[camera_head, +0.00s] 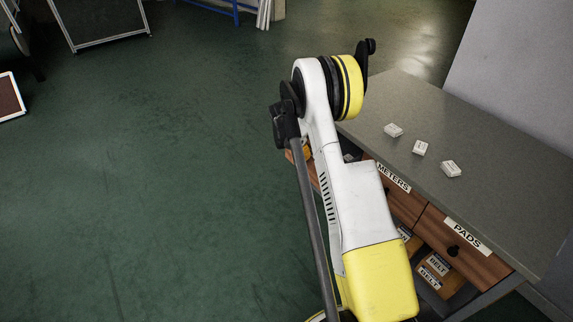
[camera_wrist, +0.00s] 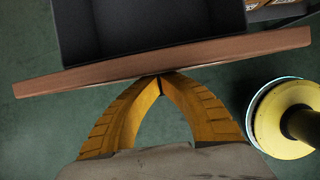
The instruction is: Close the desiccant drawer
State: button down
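A pulled-out drawer with a brown wooden front (camera_wrist: 225,52) and a dark, empty-looking interior (camera_wrist: 150,25) fills the top of the wrist view. Its label is not visible, so I cannot read that it is the desiccant drawer. My gripper (camera_wrist: 160,80) has its two yellow fingers brought together at the tips, with nothing between them. The tips are at the outer edge of the drawer front, near its middle; I cannot tell whether they touch it. In the head view my arm hides most of this drawer and the gripper.
A grey-topped bench (camera_head: 490,170) carries three small white boxes, one of them (camera_head: 420,148) in the middle. Drawers labelled METERS (camera_head: 393,177) and PADS (camera_head: 467,235) look shut. A lower shelf holds labelled boxes (camera_head: 437,266).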

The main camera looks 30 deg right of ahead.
jog(key=d, duration=1.5)
jog(key=shift+w+d, duration=0.2)
jog(key=shift+w, duration=0.05)
jog(key=shift+a, duration=0.1)
